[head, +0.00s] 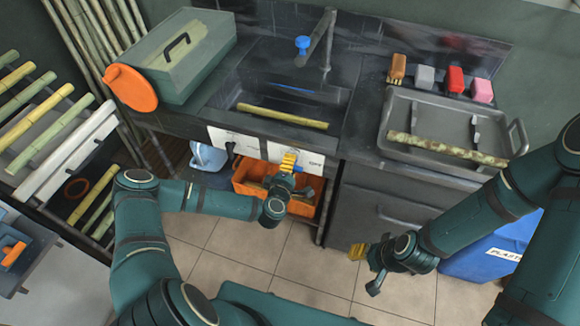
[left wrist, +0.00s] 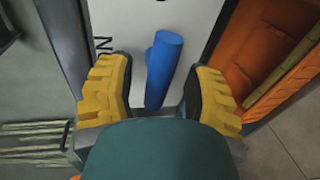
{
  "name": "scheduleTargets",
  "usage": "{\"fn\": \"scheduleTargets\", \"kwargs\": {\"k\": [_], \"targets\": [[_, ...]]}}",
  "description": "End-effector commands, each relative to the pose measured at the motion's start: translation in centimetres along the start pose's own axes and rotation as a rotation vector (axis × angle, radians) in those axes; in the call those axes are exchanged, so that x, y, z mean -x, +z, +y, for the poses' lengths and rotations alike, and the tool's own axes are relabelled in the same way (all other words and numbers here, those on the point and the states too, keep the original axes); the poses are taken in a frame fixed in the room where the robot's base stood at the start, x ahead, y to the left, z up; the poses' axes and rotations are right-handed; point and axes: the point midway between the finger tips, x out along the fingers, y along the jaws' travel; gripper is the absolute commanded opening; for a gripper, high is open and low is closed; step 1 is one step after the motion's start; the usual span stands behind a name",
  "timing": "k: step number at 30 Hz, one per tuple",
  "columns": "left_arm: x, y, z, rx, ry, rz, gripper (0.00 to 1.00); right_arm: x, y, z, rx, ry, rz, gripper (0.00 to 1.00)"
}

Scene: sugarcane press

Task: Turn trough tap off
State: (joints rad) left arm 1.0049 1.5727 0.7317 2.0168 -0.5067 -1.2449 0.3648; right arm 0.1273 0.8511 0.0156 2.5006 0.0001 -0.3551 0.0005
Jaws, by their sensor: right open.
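A blue lever handle (left wrist: 163,70) stands on a white panel (left wrist: 120,25) in the left wrist view, between the two yellow-padded fingers of my left gripper (left wrist: 158,92). The fingers are apart, with a gap beside the handle. In the head view, my left gripper (head: 288,161) is at the sink's front panel (head: 237,142) and mostly hides the handle; a bit of blue (head: 299,168) shows beside it. The trough sink (head: 295,85) has a faucet with a blue knob (head: 303,43) above it. My right gripper (head: 362,252) is open and empty, low over the floor.
A yellow cane (head: 282,116) lies across the sink. An orange crate (head: 250,178) stands below the panel. A metal tray (head: 440,120) with a cane is on the right counter. A green box (head: 185,55) stands left. The tiled floor (head: 320,270) between my arms is clear.

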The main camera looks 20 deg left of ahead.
Motion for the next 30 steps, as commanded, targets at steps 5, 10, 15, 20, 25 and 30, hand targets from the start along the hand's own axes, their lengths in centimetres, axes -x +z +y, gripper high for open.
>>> {"fn": "scheduleTargets", "kwargs": {"k": [5,10,15,20,25,30], "targets": [[0.0,0.1,0.1,0.000,0.001,-0.001,0.51,0.0,0.0,0.0,0.000,0.000,0.000,0.47],[0.5,0.1,0.1,0.001,0.002,-0.002,0.51,0.0,0.0,0.0,0.000,0.000,0.000,0.47],[3.0,0.1,0.1,0.001,0.001,-0.004,0.51,0.0,0.0,0.0,0.000,0.000,0.000,0.47],[6.3,0.1,0.1,0.001,0.000,-0.004,0.51,0.0,0.0,0.0,0.000,0.000,0.000,0.47],[9.5,0.0,0.1,0.001,0.000,-0.002,0.51,0.0,0.0,0.0,0.000,0.000,0.000,0.47],[11.4,0.0,0.0,0.001,0.001,-0.001,0.51,0.0,0.0,0.0,0.000,0.000,0.000,0.47]]}}
